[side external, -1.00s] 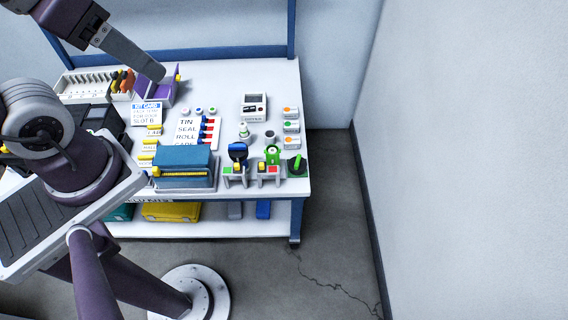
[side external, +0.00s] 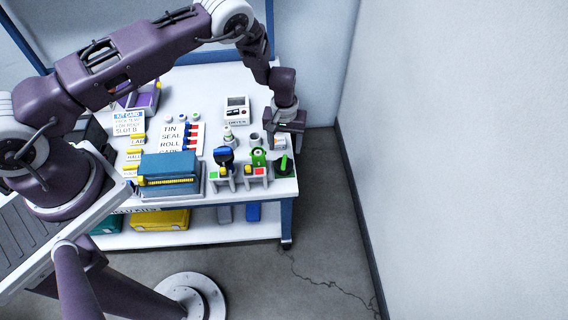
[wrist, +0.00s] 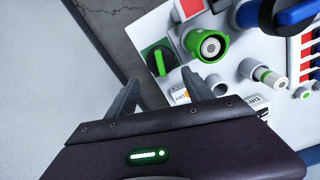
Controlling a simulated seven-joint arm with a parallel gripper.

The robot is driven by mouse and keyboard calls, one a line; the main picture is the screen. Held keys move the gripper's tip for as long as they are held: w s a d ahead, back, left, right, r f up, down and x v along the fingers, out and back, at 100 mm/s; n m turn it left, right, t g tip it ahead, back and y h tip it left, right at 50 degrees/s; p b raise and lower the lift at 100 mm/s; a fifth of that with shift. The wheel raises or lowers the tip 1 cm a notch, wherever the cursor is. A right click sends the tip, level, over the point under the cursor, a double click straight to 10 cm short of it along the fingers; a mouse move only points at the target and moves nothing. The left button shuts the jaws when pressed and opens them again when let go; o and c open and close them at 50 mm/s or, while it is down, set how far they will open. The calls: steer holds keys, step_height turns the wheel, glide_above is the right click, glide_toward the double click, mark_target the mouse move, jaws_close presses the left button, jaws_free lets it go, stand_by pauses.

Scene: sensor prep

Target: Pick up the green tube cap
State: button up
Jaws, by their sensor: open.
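The green tube cap appears to be the small white round piece with a green top (side external: 195,116), at the right end of a short row of caps behind the printed card. It also shows near the right edge of the wrist view (wrist: 303,92). My gripper (side external: 284,136) is open and empty over the bench's right edge, well to the right of the cap. In the wrist view, my fingers (wrist: 162,82) are apart over the bench edge, with the cap far to their right.
A blue-topped cap (side external: 181,118) and a reddish one (side external: 168,119) sit beside it. A timer (side external: 236,108), a green-banded vial (side external: 228,134), a grey cup (side external: 254,139), a green ring piece (side external: 258,157) and a green-handled knob (side external: 284,165) stand on the right. A wall lies further right.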

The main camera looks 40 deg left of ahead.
mark_target(284, 160)
steer(key=f, duration=0.8)
steer(key=shift+s+f, duration=0.15)
steer(key=shift+s, duration=0.15)
steer(key=c, duration=0.9)
step_height(284, 160, up, 17)
steer(key=s+a, duration=0.1)
steer(key=s+a+m, duration=0.1)
steer(key=s+a, duration=0.1)
steer(key=s+a+f+m, duration=0.1)
steer(key=s+a, duration=0.1)
steer(key=shift+s, duration=0.15)
steer(key=shift+s+f, duration=0.2)
steer(key=shift+s, duration=0.1)
steer(key=shift+f+m, duration=0.3)
steer(key=shift+f, duration=1.5)
